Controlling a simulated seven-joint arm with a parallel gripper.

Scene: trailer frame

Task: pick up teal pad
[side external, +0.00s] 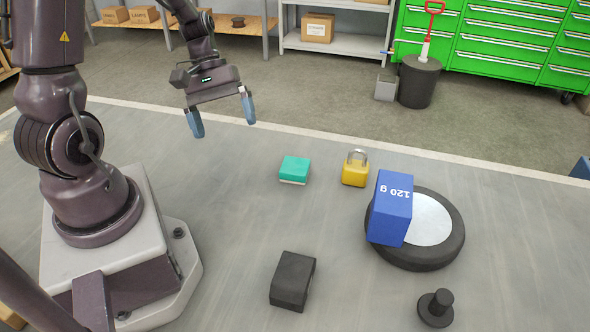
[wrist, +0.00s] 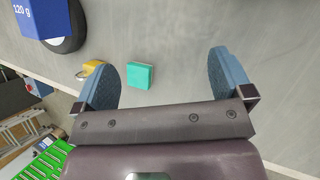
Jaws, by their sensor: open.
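The teal pad (side external: 295,168) is a small block with a teal top and a pale lower layer, lying flat on the grey table. In the wrist view the teal pad (wrist: 140,76) shows between and beyond the two fingers, nearer the left one. My gripper (side external: 221,118) is open and empty, with blue fingertips spread wide. In the side view it hangs above the table, up and to the left of the pad, apart from it. My gripper also shows in the wrist view (wrist: 172,76).
A yellow padlock (side external: 355,171) stands just right of the pad. A blue 120 g box (side external: 391,209) rests against or on a black round disc with a pale centre (side external: 430,220). A black block (side external: 292,281) and black knob (side external: 436,307) are nearer the front.

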